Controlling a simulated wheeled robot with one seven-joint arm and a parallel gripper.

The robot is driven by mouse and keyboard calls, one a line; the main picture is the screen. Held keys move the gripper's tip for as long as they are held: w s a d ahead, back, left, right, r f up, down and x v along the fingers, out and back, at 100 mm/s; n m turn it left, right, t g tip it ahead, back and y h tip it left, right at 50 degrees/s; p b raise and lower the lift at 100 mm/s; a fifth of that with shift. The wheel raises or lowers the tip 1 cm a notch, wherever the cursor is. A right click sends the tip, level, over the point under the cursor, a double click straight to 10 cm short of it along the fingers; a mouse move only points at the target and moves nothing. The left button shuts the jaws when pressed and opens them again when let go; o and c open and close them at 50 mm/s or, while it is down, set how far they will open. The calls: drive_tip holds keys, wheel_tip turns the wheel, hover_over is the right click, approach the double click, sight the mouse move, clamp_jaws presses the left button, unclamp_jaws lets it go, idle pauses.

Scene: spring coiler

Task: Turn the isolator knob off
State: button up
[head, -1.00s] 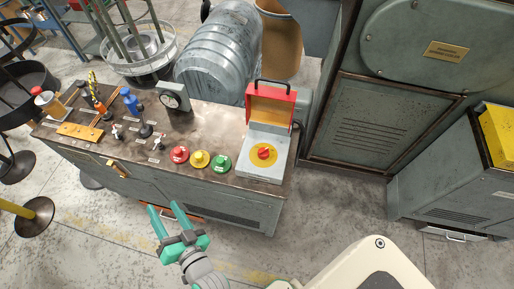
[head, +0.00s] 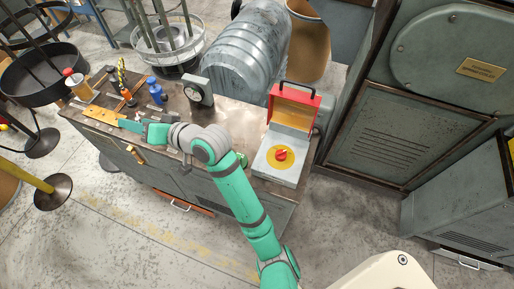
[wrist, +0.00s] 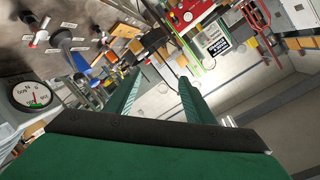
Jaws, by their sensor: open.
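The isolator knob (head: 282,155) is a small red knob on a yellow disc (head: 270,163), set in the top of a pale grey box (head: 283,178) at the right end of the bench. The box's red lid (head: 295,103) with a black handle stands open behind it. My gripper (head: 122,124) is over the left half of the bench, pointing left, well away from the knob. In the wrist view my gripper (wrist: 160,78) has its two green fingers apart with nothing between them. The knob is not in the wrist view.
A dial gauge (head: 198,91) stands at the bench's back. A blue-topped lever (head: 155,88) and a yellow block (head: 104,115) are near my gripper.

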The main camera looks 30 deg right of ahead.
drive_tip(key=s+d+f+n+g+h, duration=0.2)
drive_tip(key=d+g, duration=0.2)
drive_tip(key=d, duration=0.4)
drive_tip(key=m+g+h, duration=0.3)
drive_tip(key=g+h, duration=0.5)
approach(281, 152)
drive_tip(key=f, duration=0.6)
drive_tip(key=d+f, duration=0.1)
drive_tip(key=f, duration=0.2)
drive_tip(key=shift+w+f, duration=0.15)
drive_tip(key=shift+a, duration=0.1)
drive_tip(key=c, duration=1)
